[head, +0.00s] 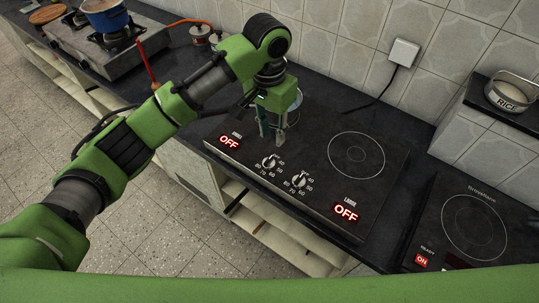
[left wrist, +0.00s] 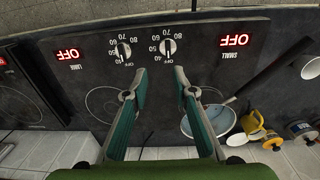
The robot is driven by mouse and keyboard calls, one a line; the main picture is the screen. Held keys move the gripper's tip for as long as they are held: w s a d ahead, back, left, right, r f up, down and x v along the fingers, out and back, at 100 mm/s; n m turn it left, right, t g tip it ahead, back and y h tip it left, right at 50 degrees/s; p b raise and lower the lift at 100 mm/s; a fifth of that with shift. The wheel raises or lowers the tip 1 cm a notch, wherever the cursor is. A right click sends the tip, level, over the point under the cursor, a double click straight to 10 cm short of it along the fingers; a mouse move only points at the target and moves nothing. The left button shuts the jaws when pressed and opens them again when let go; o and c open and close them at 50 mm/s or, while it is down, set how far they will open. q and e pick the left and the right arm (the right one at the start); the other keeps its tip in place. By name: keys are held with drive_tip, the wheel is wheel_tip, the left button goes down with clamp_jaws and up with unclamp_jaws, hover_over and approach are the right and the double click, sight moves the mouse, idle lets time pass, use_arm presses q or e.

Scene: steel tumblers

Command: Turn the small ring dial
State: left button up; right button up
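The small ring dial (head: 270,161) is a round knob on the left of the black hob's front panel, with numbers around it. A red OFF display (head: 229,141) stands to its left. In the left wrist view, where the panel appears upside down, the small dial (left wrist: 168,46) is beside the large ring dial (left wrist: 123,49). My left gripper (head: 273,139) points down over the hob, behind the small dial in the head view. Its fingers (left wrist: 160,76) are apart with nothing between them, and no contact with the dial shows. My right gripper is out of view.
A steel pan (left wrist: 208,120) stands on the small ring, partly hidden by my gripper in the head view. The large ring (head: 356,155) is bare. A second cooktop (head: 470,228) with a red ON label is at right. A tiled wall runs behind.

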sight(269, 160)
use_arm(q)
drive_tip(key=f+p, duration=0.1)
drive_tip(key=f, duration=0.3)
drive_tip(key=f+p, duration=0.1)
drive_tip(key=f, duration=0.3)
drive_tip(key=w+a+f+p, duration=0.1)
drive_tip(key=f, duration=0.3)
clamp_jaws()
